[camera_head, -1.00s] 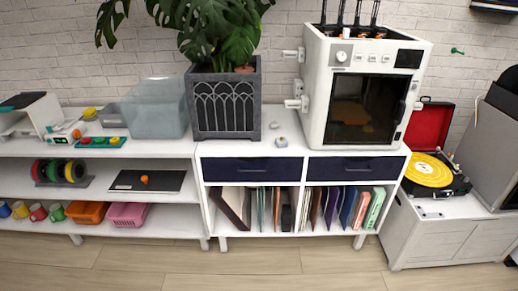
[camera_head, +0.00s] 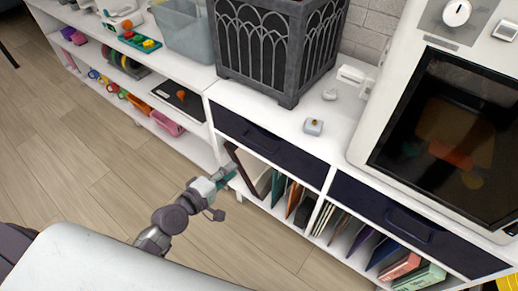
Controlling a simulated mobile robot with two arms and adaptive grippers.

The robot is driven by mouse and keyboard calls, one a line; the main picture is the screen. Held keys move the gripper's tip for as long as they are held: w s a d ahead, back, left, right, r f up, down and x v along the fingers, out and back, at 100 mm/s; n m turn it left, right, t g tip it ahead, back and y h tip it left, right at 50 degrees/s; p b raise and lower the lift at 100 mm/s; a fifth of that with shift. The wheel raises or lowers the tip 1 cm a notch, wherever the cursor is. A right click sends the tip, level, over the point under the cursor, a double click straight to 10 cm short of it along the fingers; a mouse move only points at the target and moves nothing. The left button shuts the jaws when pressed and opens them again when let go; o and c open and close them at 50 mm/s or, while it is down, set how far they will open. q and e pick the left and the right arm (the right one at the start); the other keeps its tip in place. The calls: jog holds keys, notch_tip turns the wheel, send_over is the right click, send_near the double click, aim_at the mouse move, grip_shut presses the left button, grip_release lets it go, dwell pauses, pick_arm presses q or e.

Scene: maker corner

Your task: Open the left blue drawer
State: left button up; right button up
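The left blue drawer (camera_head: 290,153) is a dark navy front under the white cabinet top, with a dark handle (camera_head: 262,139) at its middle. It looks shut, its front flush with the cabinet. The right blue drawer (camera_head: 375,212) beside it also looks shut. My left gripper (camera_head: 230,180) reaches in from the lower left and shows in front of the cabinet, below and left of the left drawer's handle. It appears apart from the handle. Its fingers are small and overlap the shelf behind, so their opening is unclear. My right gripper is out of view.
Upright records and folders (camera_head: 295,197) fill the open shelf under the drawers. A grey planter (camera_head: 272,45) and a white 3D printer (camera_head: 440,100) stand on the cabinet top. A small white item (camera_head: 313,127) lies between them. Bare wooden floor (camera_head: 95,160) lies in front.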

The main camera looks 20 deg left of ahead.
aim_at(257, 145)
pick_arm(q)
jog(key=x, duration=0.4)
jog(key=r+x, duration=0.1)
jog(key=x, duration=0.8)
jog(key=shift+w+d+r, duration=0.25)
jog(key=shift+w+d, duration=0.05)
jog(key=shift+w, duration=0.1)
jog(key=shift+c, duration=0.4)
grip_shut()
